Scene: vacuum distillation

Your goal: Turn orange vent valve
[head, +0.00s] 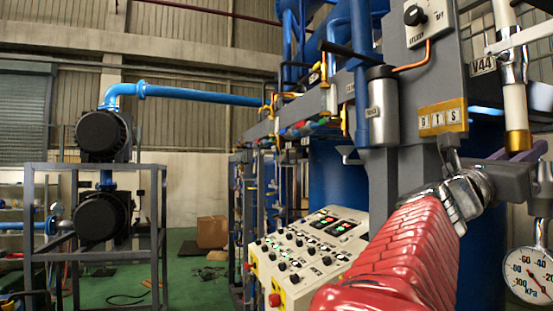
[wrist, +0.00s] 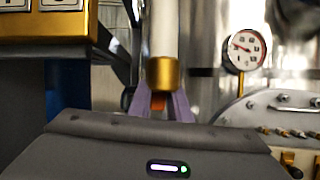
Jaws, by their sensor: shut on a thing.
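In the wrist view, the orange vent valve (wrist: 158,103) shows as a small orange piece just below a brass collar (wrist: 162,74) on a pale vertical pipe. My gripper (wrist: 165,106) has its two purple fingers on either side of the orange piece and is shut on it. The fingers and the dark gripper body hide most of the valve. In the head view, my gripper (head: 518,155) is at the right, just under the brass collar (head: 518,143). The valve cannot be made out clearly there.
A kPa gauge (head: 529,276) hangs below my gripper at the right. A D T S sign (head: 443,117) and grey cylinder (head: 382,106) are left of the pipe. A control panel (head: 305,255) stands below. In the wrist view, a flange with brass fittings (wrist: 285,132) is close on the right.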

